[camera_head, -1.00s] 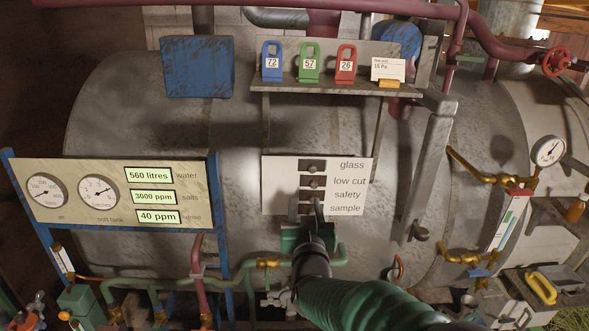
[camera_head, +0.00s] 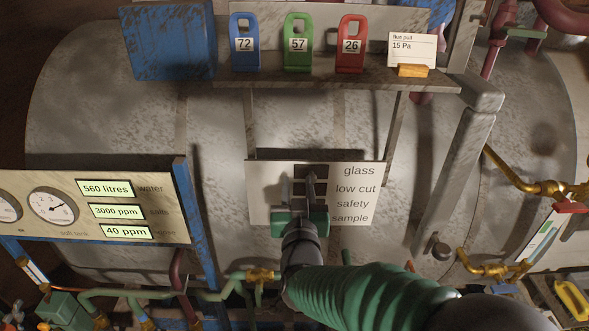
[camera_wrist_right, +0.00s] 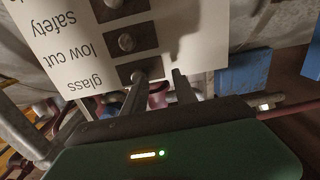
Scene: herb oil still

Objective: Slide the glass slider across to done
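A white panel (camera_head: 262,198) on the tank carries dark slots labelled glass, low cut, safety and sample. The glass slot (camera_head: 300,171) is the top one. In the wrist view the glass slot (camera_wrist_right: 148,66) sits at the panel's lower part, below the low cut knob (camera_wrist_right: 126,42). My right gripper (camera_head: 311,178) reaches up over the slots, fingertips near the glass slot. In the wrist view my right gripper (camera_wrist_right: 158,75) has its fingers apart, nothing visible between them. The left fingertip overlaps the glass knob, largely hiding it; contact is unclear. My left gripper is out of view.
A shelf (camera_head: 325,83) above the panel holds blue, green and red numbered tags and a card. A grey lever bar (camera_head: 455,170) stands to the right. A gauge board (camera_head: 165,222) is at the left. Pipes run below.

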